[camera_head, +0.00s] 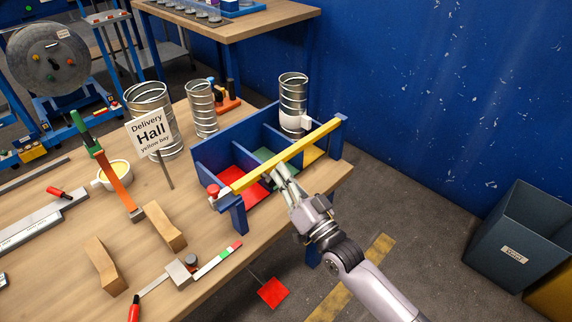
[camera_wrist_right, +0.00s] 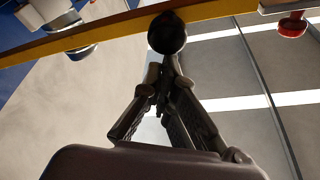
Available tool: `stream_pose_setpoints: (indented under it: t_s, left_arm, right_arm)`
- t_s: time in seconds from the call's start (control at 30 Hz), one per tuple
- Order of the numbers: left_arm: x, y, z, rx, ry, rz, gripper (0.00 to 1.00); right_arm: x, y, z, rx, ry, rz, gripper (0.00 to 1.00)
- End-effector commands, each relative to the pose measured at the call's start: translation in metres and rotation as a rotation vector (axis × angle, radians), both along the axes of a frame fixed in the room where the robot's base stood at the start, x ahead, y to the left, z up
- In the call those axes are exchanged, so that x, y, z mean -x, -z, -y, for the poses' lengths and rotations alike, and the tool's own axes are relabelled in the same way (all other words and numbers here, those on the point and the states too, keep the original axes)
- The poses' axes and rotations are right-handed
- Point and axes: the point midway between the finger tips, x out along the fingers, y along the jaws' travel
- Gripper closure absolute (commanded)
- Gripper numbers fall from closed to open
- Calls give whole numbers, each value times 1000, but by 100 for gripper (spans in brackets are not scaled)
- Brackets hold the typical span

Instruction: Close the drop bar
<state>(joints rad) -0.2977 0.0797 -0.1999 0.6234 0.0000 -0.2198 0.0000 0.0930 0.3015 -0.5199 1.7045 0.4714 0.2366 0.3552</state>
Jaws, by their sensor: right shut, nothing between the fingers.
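The yellow drop bar (camera_head: 290,156) spans the front of the blue divided rack (camera_head: 238,212), from the post by a red knob (camera_head: 213,190) to the far right post (camera_head: 338,132). I cannot tell whether its end is fully seated. My right gripper (camera_head: 281,172) is shut and empty, just under the middle of the bar. In the right wrist view the bar (camera_wrist_right: 110,34) crosses the top, with a black ball knob (camera_wrist_right: 167,33) right at my closed fingertips (camera_wrist_right: 166,62); I cannot tell whether they touch. A red knob (camera_wrist_right: 292,25) shows there too. My left gripper is out of view.
A spiral duct (camera_head: 293,92) stands in the rack's far bay; other ducts (camera_head: 201,108) stand behind. A "Delivery Hall, yellow bay" sign (camera_head: 150,133), wooden blocks (camera_head: 165,226) and a cup (camera_head: 115,174) occupy the table's left. A grey bin (camera_head: 520,235) stands on the floor right.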

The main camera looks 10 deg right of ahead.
Motion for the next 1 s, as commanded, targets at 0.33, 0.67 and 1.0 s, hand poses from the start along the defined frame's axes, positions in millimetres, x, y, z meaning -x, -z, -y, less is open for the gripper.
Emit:
stream_pose_setpoints:
  t_s: [0.33, 0.67, 1.0]
  left_arm:
    - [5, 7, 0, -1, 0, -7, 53]
    - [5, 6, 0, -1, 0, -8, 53]
    - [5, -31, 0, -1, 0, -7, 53]
  right_arm:
    - [2, 13, -1, 2, -1, -7, 100]
    - [2, 15, -2, 5, -3, -14, 100]
    - [-10, -36, 3, -1, 3, 0, 100]
